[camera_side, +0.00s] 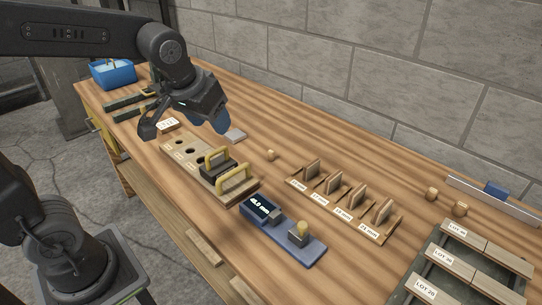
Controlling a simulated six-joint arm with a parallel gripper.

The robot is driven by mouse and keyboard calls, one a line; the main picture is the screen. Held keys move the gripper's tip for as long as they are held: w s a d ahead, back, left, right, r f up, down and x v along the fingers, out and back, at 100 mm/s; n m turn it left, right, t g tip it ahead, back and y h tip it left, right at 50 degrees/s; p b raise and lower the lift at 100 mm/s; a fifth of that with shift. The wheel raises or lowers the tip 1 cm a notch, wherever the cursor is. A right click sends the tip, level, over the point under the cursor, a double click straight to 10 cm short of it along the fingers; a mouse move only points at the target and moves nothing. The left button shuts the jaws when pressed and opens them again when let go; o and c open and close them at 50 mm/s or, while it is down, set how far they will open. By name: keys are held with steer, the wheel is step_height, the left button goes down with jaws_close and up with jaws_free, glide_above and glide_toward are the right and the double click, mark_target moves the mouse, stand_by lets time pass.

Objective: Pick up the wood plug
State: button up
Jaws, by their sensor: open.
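A small, light wooden piece that looks like a wood plug (271,155) sits alone on the bench near the middle of the view. Two similar small wooden pieces stand at the right, one (431,194) beside the other (460,209). Which of them is the task's plug I cannot tell. My gripper (184,126) is open above the left part of the bench, left of the middle wooden piece and apart from it. Nothing shows between its fingers.
A wooden block with holes and yellow-handled tools (182,167) lies below my gripper. A blue gauge (313,252) and a labelled slotted rack (372,232) stand to the right. Lot trays (434,262) fill the lower right. A blue bin (113,76) is at the far left.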

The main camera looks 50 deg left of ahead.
steer(key=w+a+f+n, duration=0.1)
steer(key=w+f+n, duration=0.1)
steer(key=w, duration=0.5)
steer(key=n+g+y, duration=0.1)
steer(key=n+y, duration=0.1)
steer(key=n, duration=0.1)
glide_toward(271, 152)
steer(key=x, duration=0.4)
steer(key=shift+w+f, duration=0.15)
steer(key=shift+f, duration=0.2)
steer(key=shift+x, duration=2.9)
steer(key=shift+a, duration=0.15)
steer(key=shift+c, duration=0.4)
jaws_close()
